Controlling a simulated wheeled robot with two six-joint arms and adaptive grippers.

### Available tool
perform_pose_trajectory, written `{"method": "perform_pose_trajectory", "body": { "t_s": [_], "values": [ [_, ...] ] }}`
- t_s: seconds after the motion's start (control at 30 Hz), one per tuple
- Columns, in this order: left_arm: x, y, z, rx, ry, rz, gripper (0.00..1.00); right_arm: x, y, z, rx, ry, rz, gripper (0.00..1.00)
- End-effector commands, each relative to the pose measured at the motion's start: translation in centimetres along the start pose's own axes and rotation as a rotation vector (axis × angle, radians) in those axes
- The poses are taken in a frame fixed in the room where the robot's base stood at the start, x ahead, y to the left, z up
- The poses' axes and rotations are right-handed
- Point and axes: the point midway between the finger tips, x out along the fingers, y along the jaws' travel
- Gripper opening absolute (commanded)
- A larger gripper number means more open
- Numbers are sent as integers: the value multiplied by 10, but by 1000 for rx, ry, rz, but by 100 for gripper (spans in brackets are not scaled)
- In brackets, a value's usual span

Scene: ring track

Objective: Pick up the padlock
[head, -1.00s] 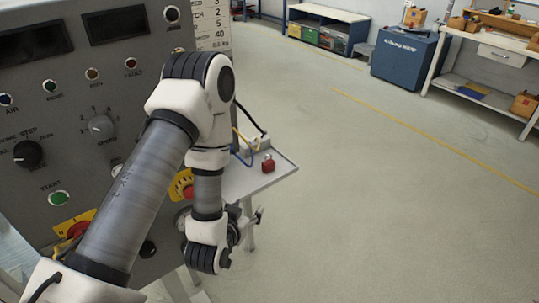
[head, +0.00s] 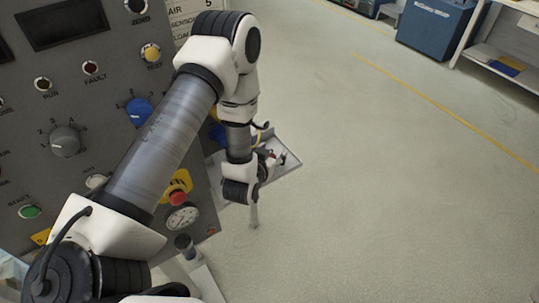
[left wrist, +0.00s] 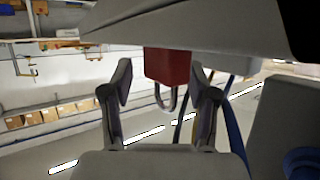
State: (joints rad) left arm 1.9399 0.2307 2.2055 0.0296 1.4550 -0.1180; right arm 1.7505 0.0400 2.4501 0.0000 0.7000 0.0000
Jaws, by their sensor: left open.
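The padlock (left wrist: 167,66) has a red body and a grey metal shackle that points down in the left wrist view. It lies between the two fingers of my left gripper (left wrist: 160,84), with a visible gap on each side. The fingers are open and hold nothing. The body meets the pale shelf edge at the top of that view. In the head view my left gripper (head: 267,160) is over the small grey shelf (head: 285,169), and the padlock there is mostly hidden by it. My right gripper is not in view.
The grey control panel (head: 75,105) with knobs and buttons stands on the left, close behind my left arm. Blue and yellow cables run near the shelf, and a blue cable (left wrist: 233,120) passes beside the right finger. The floor (head: 390,190) to the right is clear.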

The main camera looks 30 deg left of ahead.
Motion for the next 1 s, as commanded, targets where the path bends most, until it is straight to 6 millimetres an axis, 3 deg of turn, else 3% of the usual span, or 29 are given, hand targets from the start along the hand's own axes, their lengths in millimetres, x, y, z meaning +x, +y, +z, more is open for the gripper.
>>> {"method": "perform_pose_trajectory", "body": {
  "t_s": [0.23,0.4,0.83,1.0],
  "values": [
    [5,0,1,0,-2,1,60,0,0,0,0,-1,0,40],
    [5,0,1,0,-2,1,0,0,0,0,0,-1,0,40],
    [4,0,2,0,-5,1,0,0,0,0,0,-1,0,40],
    [4,1,-7,1,-3,1,0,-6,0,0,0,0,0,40]
  ]
}}
